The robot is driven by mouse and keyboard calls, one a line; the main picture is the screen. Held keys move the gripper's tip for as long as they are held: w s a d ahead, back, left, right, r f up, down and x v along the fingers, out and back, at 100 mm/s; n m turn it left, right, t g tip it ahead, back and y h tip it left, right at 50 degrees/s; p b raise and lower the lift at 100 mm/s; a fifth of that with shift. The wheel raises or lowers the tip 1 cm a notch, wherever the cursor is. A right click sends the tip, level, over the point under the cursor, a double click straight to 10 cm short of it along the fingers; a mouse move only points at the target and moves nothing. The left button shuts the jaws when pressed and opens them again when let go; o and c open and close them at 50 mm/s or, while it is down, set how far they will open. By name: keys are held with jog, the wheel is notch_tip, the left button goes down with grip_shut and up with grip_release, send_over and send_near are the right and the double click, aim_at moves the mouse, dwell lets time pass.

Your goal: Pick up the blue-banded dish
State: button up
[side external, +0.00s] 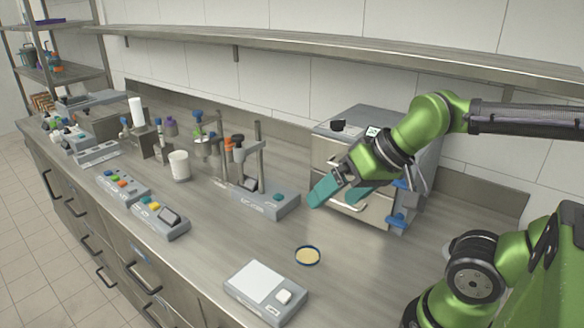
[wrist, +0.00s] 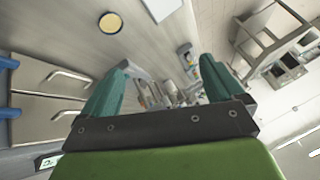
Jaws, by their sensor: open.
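The blue-banded dish (side external: 307,256) is a small round dish with a tan inside and a dark blue rim. It lies flat on the bench near the front right in the side external view. In the wrist view the dish (wrist: 110,22) shows at the upper left, beyond the fingers. My gripper (side external: 335,200) is in the air above the bench, behind the dish and near the grey cabinet. In the wrist view my gripper (wrist: 160,85) has its two teal fingers wide apart with nothing held between them.
A white-topped scale (side external: 262,288) sits front left of the dish. A stand with a grey base (side external: 266,198) is left of my gripper. Bench around the dish is clear.

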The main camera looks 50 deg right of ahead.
jog(key=n+g+h, duration=0.2)
jog(key=n+g, duration=0.4)
jog(key=g, duration=0.1)
send_over(308, 253)
jog(key=f, duration=1.9)
jog(key=shift+w, duration=0.35)
jog(key=f, duration=0.5)
jog(key=shift+s, duration=0.35)
